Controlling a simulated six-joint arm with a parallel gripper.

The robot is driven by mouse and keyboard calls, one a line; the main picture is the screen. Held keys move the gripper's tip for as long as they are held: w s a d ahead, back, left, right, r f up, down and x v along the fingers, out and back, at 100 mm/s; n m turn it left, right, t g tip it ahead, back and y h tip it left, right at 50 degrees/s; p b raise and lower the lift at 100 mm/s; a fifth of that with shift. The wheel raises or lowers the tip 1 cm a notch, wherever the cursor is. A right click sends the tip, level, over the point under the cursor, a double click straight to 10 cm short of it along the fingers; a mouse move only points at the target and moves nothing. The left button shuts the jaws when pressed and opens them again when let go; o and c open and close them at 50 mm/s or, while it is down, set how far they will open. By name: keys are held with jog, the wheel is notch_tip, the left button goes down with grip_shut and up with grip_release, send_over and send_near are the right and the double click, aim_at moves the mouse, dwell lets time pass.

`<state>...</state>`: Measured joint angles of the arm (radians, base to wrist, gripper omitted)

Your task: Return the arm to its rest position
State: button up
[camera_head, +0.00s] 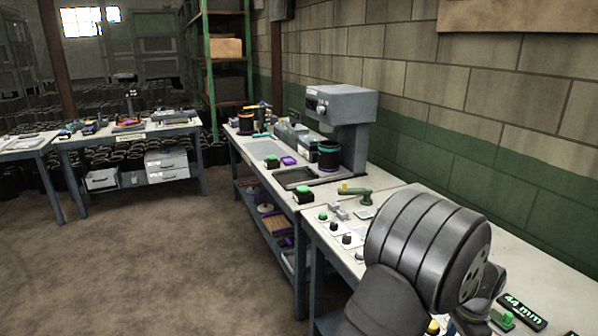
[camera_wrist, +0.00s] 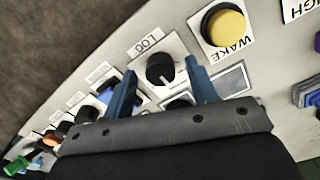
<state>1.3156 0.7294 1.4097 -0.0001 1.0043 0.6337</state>
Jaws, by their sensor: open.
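My gripper (camera_wrist: 163,90) shows in the wrist view, with its two blue fingers apart and nothing between them that it holds. Behind the fingertips is a white panel with a black knob (camera_wrist: 160,69) under a LOG label. A large yellow WAKE button (camera_wrist: 225,27) is just right of the fingers. I cannot tell whether the fingers touch the panel. In the head view my grey arm covers the right front of the bench, and the gripper itself is hidden behind it.
The near bench (camera_head: 408,187) runs along the block wall, with several small controls on it. A grey machine (camera_head: 343,108) stands farther back. A 44 mm label (camera_head: 521,311) lies at right. Open floor (camera_head: 170,265) is to the left; another table (camera_head: 135,133) stands beyond.

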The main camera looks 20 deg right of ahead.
jog(key=shift+r, duration=1.15)
